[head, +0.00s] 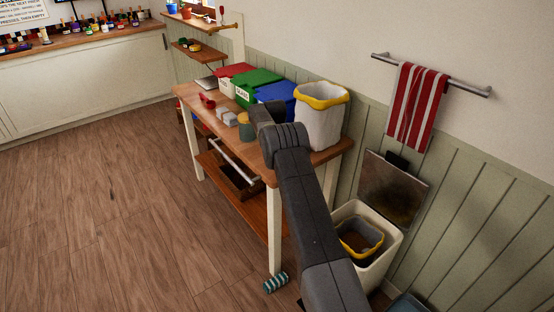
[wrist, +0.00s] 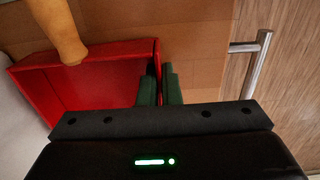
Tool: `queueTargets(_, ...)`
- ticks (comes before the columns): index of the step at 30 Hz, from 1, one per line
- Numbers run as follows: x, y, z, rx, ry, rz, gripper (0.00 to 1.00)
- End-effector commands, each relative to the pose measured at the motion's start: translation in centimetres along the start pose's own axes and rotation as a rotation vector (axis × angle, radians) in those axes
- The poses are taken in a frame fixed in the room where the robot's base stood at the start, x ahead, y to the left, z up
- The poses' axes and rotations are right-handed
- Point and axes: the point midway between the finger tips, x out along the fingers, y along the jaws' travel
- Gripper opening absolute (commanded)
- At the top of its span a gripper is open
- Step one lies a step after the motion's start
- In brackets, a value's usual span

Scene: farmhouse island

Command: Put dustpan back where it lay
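The red dustpan (wrist: 100,88) fills the left of the wrist view, over the wooden tabletop (wrist: 200,45). A pale wooden handle (wrist: 60,30) shows over its upper left part. My gripper (wrist: 159,80) has its two green fingers close together, one on each side of the dustpan's thin red side wall. Whether the dustpan rests on the tabletop or is slightly raised I cannot tell. In the head view my arm hides the gripper and the dustpan at the table's near end.
The table (head: 343,147) holds a white bin with a yellow rim (head: 322,122), blue (head: 277,92), green (head: 257,84) and red-lidded boxes, and small items. A metal rail (wrist: 257,62) runs along its front. A cream bin (head: 385,255) and a striped roll (head: 276,283) stand below. Floor at left is clear.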

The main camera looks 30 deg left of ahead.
Motion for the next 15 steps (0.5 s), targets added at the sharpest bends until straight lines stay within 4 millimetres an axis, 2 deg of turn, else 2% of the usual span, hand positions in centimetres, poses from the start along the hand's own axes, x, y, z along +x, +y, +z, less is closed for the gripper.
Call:
queueTargets(6,0.48,0.0,0.03,0.0,-0.001,0.0,0.0)
queueTargets(7,0.36,0.0,0.04,0.0,-0.001,0.0,0.1)
queueTargets(9,0.35,0.0,0.05,0.0,-0.001,-0.001,0.24)
queueTargets(15,0.35,0.0,0.06,0.0,-0.001,-0.001,0.26)
